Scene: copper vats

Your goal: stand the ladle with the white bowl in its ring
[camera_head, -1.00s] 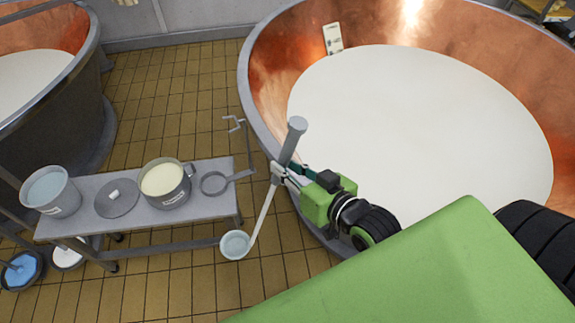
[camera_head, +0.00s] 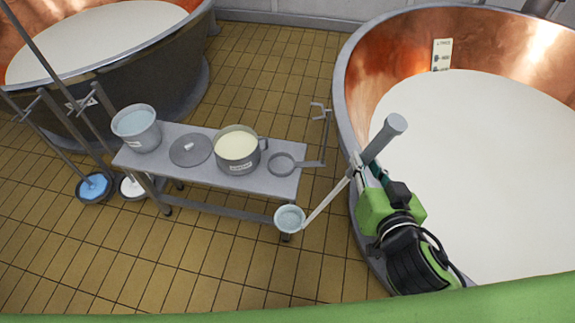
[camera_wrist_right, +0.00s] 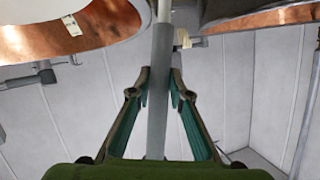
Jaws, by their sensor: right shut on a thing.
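My right gripper (camera_head: 357,172) is shut on the thick grey grip of a ladle (camera_head: 384,138). The ladle is tilted, grip up to the right. Its thin pale shaft runs down left to a pale bowl (camera_head: 289,218), which looks whitish-blue inside. The bowl hangs just in front of the table's right end. A grey ring (camera_head: 282,164) lies level at that end, apart from the bowl, with a post and forked bracket (camera_head: 320,110) rising beside it. In the right wrist view both fingers close around the grey grip (camera_wrist_right: 158,90). My left gripper is not in view.
The narrow grey table (camera_head: 200,175) carries a bucket (camera_head: 136,128), a flat lid (camera_head: 191,150) and a pot (camera_head: 236,150). A copper vat (camera_head: 350,90) of white liquid stands close right. Poles and dark containers stand at left. The front floor is clear.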

